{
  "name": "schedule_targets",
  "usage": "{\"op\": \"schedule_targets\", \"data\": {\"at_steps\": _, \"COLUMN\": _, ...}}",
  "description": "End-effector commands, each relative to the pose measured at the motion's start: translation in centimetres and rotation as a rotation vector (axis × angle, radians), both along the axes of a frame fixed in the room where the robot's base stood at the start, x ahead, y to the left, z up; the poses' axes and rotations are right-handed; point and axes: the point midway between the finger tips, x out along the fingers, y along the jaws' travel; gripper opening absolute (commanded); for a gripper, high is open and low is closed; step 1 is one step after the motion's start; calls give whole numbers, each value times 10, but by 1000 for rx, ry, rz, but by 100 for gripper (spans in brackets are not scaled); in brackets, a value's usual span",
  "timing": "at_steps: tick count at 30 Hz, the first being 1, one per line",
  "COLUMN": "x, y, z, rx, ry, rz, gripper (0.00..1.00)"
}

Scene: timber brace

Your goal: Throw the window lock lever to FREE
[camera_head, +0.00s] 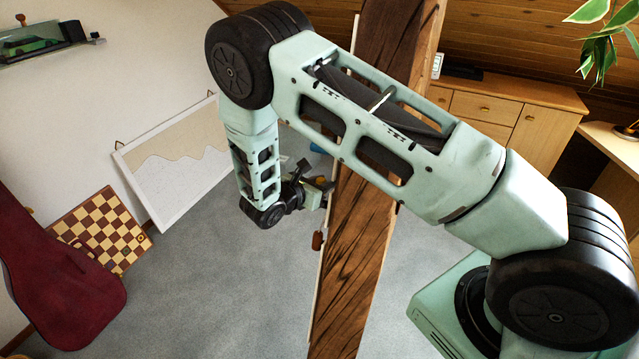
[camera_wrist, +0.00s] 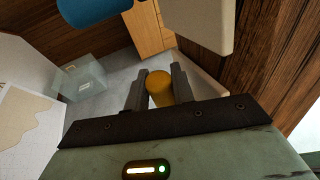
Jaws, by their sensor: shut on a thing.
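My gripper (camera_wrist: 159,76) shows in the wrist view with its two dark fingers closed on a yellow-orange rounded grip (camera_wrist: 159,90). This grip looks like the lock lever's handle, but the rest of the lever is hidden. No FREE marking is readable. In the head view my gripper (camera_head: 326,187) is beside the left face of the timber brace (camera_head: 358,240), and the fingertips are too small there to make out. The brace also shows in the wrist view (camera_wrist: 270,60) on the right.
A beige block (camera_wrist: 205,22) and a blue rounded object (camera_wrist: 88,10) are close above the fingers in the wrist view. A brown wooden peg (camera_head: 318,240) sticks out from the brace. A framed board (camera_head: 180,170), chessboard (camera_head: 103,232) and dark red case (camera_head: 65,285) stand left. Grey floor is open between.

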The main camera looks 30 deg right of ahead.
Motion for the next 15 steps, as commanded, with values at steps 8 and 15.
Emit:
{"op": "schedule_targets", "data": {"at_steps": 8, "x": 4, "y": -5, "z": 0, "rx": 83, "ry": 51, "rz": 2, "gripper": 0}}
{"op": "schedule_targets", "data": {"at_steps": 15, "x": 4, "y": -4, "z": -1, "rx": 82, "ry": 51, "rz": 2, "gripper": 27}}
